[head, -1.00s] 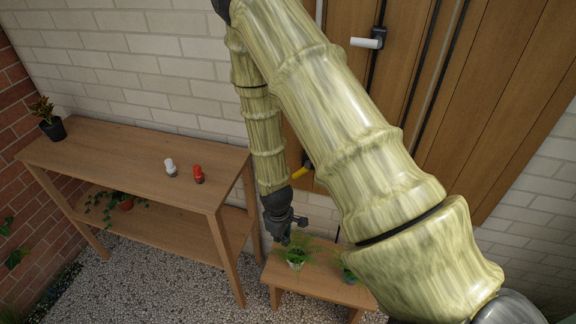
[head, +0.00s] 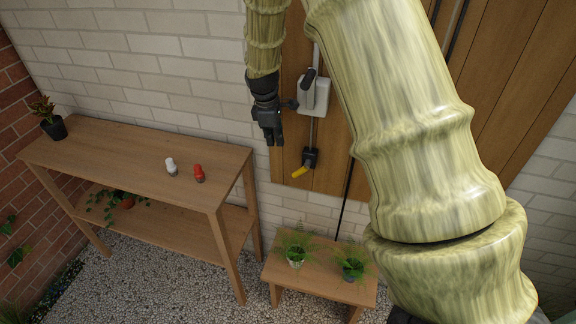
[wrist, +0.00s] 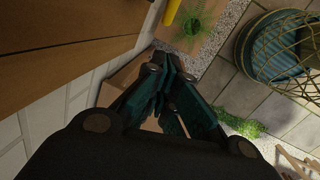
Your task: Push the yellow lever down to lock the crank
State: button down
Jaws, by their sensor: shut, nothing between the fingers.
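The yellow lever (head: 300,172) sticks out down and to the left from a dark fitting (head: 311,158) low on the wooden panel, at the foot of a grey vertical rod. A yellow piece, likely the same lever (wrist: 171,11), shows at the top edge of the wrist view. My gripper (head: 273,142) is shut and empty, fingers pointing down, above and left of the lever and apart from it in the head view. Its closed fingers (wrist: 163,62) also show in the wrist view.
A grey box with a dark handle (head: 315,95) is on the panel right beside my gripper. Below stands a low wooden bench (head: 325,287) with two potted ferns. A wooden shelf (head: 130,150) with a white and a red item stands at the left.

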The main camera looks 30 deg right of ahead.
aim_at(301, 169)
jog(key=d+f+p, duration=0.2)
jog(key=f+p, duration=0.1)
jog(key=f, duration=0.3)
jog(key=s+d+f+p, duration=0.1)
jog(key=d+f+p, duration=0.1)
jog(key=f, duration=0.4)
jog(key=shift+s+f+p, duration=0.2)
jog(key=shift+s+p, duration=0.05)
jog(key=shift+p, duration=0.15)
jog(key=shift+f, duration=0.15)
dwell(0.4)
